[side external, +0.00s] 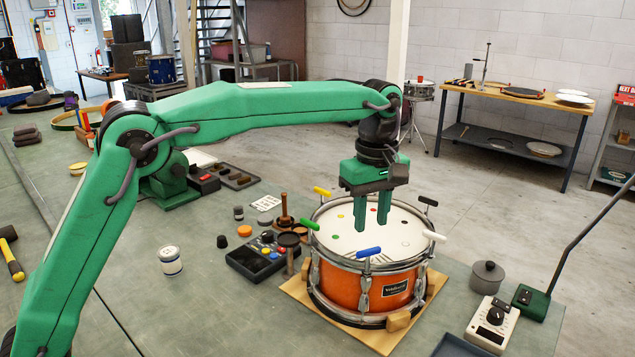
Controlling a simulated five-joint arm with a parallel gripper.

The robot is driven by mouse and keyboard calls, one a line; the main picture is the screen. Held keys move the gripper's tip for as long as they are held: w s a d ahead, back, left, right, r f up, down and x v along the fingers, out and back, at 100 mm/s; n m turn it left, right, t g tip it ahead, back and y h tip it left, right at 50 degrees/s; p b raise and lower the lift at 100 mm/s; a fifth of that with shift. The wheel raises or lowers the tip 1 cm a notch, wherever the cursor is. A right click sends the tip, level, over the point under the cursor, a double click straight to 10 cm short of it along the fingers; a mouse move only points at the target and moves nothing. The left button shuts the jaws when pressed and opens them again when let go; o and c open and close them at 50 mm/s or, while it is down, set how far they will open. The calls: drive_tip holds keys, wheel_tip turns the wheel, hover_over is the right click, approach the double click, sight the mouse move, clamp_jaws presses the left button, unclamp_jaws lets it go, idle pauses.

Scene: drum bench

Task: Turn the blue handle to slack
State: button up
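The blue handle (368,251) is a short bar at the near rim of an orange drum (343,284) with a white head and metal hoop. It points roughly left to right, tilted slightly. My gripper (371,222) points down over the drumhead, behind the blue handle in the picture and apart from it. Its two green fingers are spread with nothing between them. Their exact height above the head is hard to tell. Other handles stand around the rim: yellow (322,192), green (309,224), white (434,236) and black (428,201). Coloured dots mark the head.
The drum sits on a wooden board (293,287) with wooden blocks. Left of it are a black box with coloured knobs (256,257), a wooden-handled tool (284,212) and a white tin (170,261). At right are a grey lidded pot (487,277) and a dial meter (492,325).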

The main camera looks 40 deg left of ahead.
sight(369, 249)
drive_tip(key=m, duration=0.5)
drive_tip(key=shift+m, duration=0.4)
drive_tip(key=m, duration=0.8)
drive_tip(key=shift+f, duration=0.1)
drive_tip(key=m, duration=0.5)
drive_tip(key=shift+f, duration=0.1)
drive_tip(key=shift+f, duration=3.8)
clamp_jaws()
